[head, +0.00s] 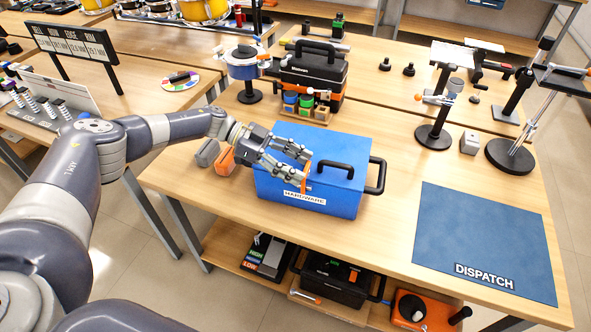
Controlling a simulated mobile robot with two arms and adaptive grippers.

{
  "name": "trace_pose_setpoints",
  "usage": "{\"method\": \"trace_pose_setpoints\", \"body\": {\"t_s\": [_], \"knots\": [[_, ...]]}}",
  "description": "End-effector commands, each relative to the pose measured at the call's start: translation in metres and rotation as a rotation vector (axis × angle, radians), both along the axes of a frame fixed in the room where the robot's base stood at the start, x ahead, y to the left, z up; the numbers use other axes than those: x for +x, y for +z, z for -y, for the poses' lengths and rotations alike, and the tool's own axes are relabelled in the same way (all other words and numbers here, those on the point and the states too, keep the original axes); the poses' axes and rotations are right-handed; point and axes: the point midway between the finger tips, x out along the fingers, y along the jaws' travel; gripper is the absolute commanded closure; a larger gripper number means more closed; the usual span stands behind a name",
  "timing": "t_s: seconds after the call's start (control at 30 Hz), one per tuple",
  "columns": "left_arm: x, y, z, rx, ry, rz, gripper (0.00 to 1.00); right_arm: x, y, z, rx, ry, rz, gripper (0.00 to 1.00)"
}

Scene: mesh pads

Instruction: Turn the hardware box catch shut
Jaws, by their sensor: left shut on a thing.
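The blue hardware box (330,205) stands on the wooden table, its lid closed, with a black handle on top and a black handle on its right side. A white HARDWARE label (305,198) is on its front. An orange catch (306,178) stands at the front top edge of the box. My left gripper (300,180) reaches over the lid from the left, and its fingers are shut on the orange catch. The fingers hide part of the catch, so I cannot tell how far it is turned. My right gripper is not in view.
A blue DISPATCH mat (485,235) lies bare to the right. Orange and grey blocks (225,160) sit left of the box. A black toolbox (315,72) and small coloured pots stand behind. Stands (434,136) are at the back right. The table between box and mat is clear.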

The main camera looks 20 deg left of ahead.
Motion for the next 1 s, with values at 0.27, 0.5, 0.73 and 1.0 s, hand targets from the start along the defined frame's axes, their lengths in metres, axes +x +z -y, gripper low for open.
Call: {"method": "trace_pose_setpoints", "body": {"t_s": [0.27, 0.5, 0.73, 1.0], "knots": [[-0.0010, 0.0005, 0.0021, -0.003, -0.016, -0.001, 0.73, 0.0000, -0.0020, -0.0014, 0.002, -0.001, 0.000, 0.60], [-0.0012, 0.0003, 0.0022, -0.003, -0.016, -0.001, 0.38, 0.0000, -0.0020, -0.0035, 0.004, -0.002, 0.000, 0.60], [-0.0006, 0.0001, 0.0013, -0.002, -0.013, -0.001, 0.28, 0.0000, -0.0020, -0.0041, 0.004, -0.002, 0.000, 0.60], [0.0002, 0.0028, -0.0061, -0.001, -0.009, 0.001, 0.28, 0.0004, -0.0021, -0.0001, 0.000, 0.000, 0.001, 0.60]]}}
